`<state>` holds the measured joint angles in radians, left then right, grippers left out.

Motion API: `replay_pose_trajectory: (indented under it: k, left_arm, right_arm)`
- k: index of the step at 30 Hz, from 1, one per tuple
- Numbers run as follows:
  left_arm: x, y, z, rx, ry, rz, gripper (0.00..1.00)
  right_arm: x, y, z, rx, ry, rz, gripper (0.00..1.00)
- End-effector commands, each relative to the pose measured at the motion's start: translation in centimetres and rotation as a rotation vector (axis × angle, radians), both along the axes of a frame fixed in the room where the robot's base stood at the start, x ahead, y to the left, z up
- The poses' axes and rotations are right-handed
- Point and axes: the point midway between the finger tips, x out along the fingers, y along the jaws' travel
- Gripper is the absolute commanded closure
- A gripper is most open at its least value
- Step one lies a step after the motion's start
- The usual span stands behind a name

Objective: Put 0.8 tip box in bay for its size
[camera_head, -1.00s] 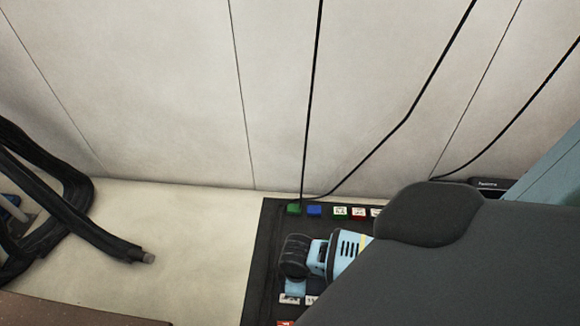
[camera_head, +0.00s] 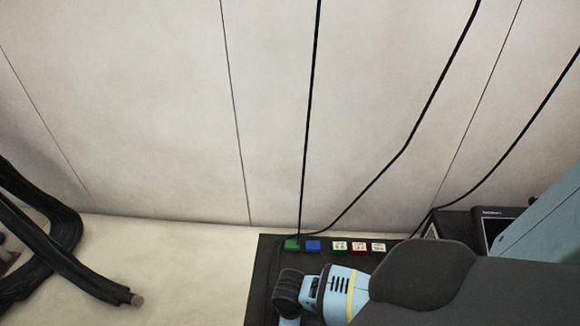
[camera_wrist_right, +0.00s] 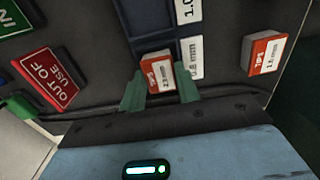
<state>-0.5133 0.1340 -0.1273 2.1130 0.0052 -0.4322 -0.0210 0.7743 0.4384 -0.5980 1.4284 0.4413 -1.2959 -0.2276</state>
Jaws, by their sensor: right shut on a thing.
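The tip box (camera_wrist_right: 158,72), red and white with "TIPS" on its label, is between the green fingertips of my right gripper (camera_wrist_right: 160,92) in the right wrist view. Its size print is small but looks like 0.8. The gripper is shut on it. The box is at the dark blue bay (camera_wrist_right: 146,48) whose white label (camera_wrist_right: 191,58) reads about 0.8. I cannot tell whether it rests inside the bay or is held above it. In the head view the gripper's fingers are out of the picture. My left gripper is in neither current view.
Another tip box (camera_wrist_right: 264,52), marked about 1.0, lies to the right. A red "OUT OF USE" sign (camera_wrist_right: 48,78) is at the left. In the head view, small green (camera_head: 291,245) and blue (camera_head: 313,245) blocks line the dark board's back edge. Black hoses (camera_head: 60,245) lie left.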

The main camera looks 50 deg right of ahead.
Motion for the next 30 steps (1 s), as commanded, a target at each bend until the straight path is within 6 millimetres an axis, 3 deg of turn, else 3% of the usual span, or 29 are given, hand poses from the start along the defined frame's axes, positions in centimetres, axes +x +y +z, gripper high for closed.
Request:
replay_pose_trajectory:
  k: [4, 5, 9, 20, 23, 30]
  left_arm:
    - [0.0, 0.0, -0.1, 0.000, -0.001, 0.000, 0.64]
    - [0.0, 0.0, -0.1, 0.000, -0.001, 0.000, 0.64]
    - [0.2, 0.0, 0.0, 0.000, -0.004, -0.001, 0.64]
    - [0.7, -0.1, 0.2, -0.001, -0.015, 0.000, 0.64]
    - [1.0, -0.1, 0.8, -0.002, -0.023, -0.001, 0.64]
    - [1.5, -0.6, 3.0, -0.010, -0.043, -0.004, 0.64]
  right_arm:
    - [0.0, 0.0, -0.3, 0.000, 0.000, -0.001, 0.92]
    - [0.0, 0.0, -0.3, 0.000, 0.000, 0.000, 0.65]
    - [0.0, 0.0, -0.3, 0.000, 0.000, 0.000, 0.47]
    - [0.0, 0.0, 0.1, 0.001, -0.001, 0.000, 0.46]
    - [0.1, 0.0, 1.2, 0.001, -0.003, 0.000, 0.46]
    - [0.2, 0.0, 6.0, 0.001, -0.006, 0.000, 0.46]
